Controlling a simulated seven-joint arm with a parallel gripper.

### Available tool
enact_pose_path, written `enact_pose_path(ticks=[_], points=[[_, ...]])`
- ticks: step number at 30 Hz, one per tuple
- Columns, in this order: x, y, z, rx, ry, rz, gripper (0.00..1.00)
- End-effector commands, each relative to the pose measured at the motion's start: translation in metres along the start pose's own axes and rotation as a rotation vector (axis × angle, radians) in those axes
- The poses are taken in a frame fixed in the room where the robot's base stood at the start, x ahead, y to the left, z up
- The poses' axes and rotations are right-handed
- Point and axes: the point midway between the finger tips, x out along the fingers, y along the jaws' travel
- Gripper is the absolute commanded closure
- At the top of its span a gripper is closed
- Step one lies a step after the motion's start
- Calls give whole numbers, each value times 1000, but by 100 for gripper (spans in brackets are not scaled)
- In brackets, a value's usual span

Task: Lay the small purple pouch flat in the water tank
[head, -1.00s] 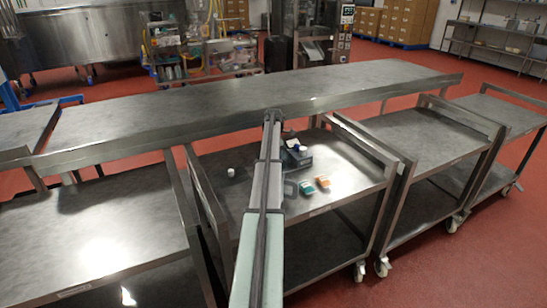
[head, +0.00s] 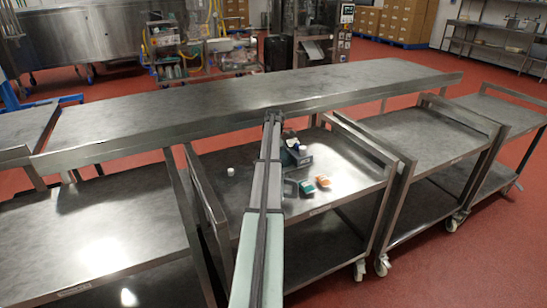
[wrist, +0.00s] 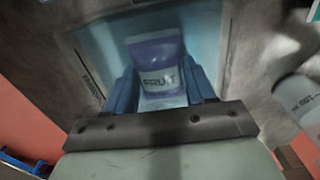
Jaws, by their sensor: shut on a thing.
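The small purple pouch (wrist: 155,52), with a white band reading FRUIT, is upright in the wrist view between the two blue fingers of my gripper (wrist: 161,84). The gripper is shut on it. Behind and below the pouch is the pale blue inside of the water tank (wrist: 97,45), with a straight edge and partly blurred lettering on its left side. I cannot tell whether the pouch touches the tank's floor.
In the wrist view a white cylindrical container (wrist: 300,98) stands close on the right. In the head view a small white item (head: 231,172), a teal item (head: 307,188) and an orange item (head: 323,182) rest on the metal cart (head: 345,172). A long steel table (head: 220,100) stands behind.

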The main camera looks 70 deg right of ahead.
Motion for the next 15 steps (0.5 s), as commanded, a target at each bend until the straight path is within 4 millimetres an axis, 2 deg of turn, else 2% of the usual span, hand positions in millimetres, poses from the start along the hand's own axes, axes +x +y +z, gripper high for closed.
enact_pose_path(ticks=[9, 10, 15], points=[[2, 0, 0, 0, 0, 0, 80], [2, 0, 0, 0, 0, 0, 42], [2, 0, 0, 0, 0, 0, 26]])
